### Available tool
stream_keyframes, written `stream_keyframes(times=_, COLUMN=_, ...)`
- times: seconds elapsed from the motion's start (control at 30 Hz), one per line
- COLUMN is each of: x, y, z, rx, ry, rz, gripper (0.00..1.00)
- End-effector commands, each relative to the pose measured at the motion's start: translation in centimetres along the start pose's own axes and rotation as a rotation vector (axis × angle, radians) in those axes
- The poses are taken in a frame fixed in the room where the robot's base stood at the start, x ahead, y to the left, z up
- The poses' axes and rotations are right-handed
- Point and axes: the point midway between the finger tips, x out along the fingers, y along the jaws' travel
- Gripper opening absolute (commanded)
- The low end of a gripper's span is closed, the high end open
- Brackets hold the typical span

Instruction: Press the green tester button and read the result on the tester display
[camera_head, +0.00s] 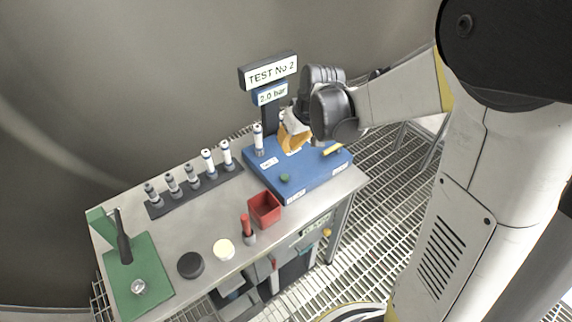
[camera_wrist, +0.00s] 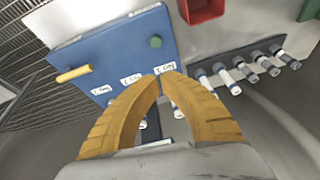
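The blue tester (camera_head: 318,172) sits at the right end of the bench; its top also shows in the wrist view (camera_wrist: 110,45). Its green button (camera_head: 285,177) is on the front part of the top, and in the wrist view the button (camera_wrist: 156,42) lies beyond my fingertips. The tester display (camera_head: 272,94) reads "2.0 bar", under a sign (camera_head: 272,71) reading "TEST No 2". My gripper (camera_wrist: 162,71) has yellow fingers with tips together and nothing seen between them. It is over the rear part of the tester, apart from the button.
A white-and-grey cylinder (camera_head: 258,139) stands upright on the tester's left rear. A yellow bar (camera_head: 333,149) lies at its right. A red bin (camera_head: 264,209) stands in front. Several similar cylinders stand in a dark rack (camera_head: 158,208). A green mat (camera_head: 153,263) lies far left.

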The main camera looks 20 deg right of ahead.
Motion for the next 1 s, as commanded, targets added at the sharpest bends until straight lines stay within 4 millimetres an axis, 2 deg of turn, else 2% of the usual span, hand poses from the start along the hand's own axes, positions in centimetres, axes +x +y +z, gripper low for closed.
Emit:
stream_keyframes(times=0.03, x=-1.2, y=0.1, z=-0.1, rx=-0.054, ry=-0.030, rz=0.010, gripper=0.00)
stream_keyframes(times=0.13, x=-2.0, y=0.4, z=0.0, rx=-0.127, ry=-0.068, rz=0.022, gripper=0.00)
stream_keyframes(times=0.53, x=-1.5, y=0.5, z=0.2, rx=-0.140, ry=-0.075, rz=0.024, gripper=0.00)
stream_keyframes(times=0.67, x=0.1, y=0.6, z=0.3, rx=-0.140, ry=-0.075, rz=0.024, gripper=0.00)
stream_keyframes(times=1.0, x=7.3, y=0.8, z=0.9, rx=-0.139, ry=-0.075, rz=0.024, gripper=0.00)
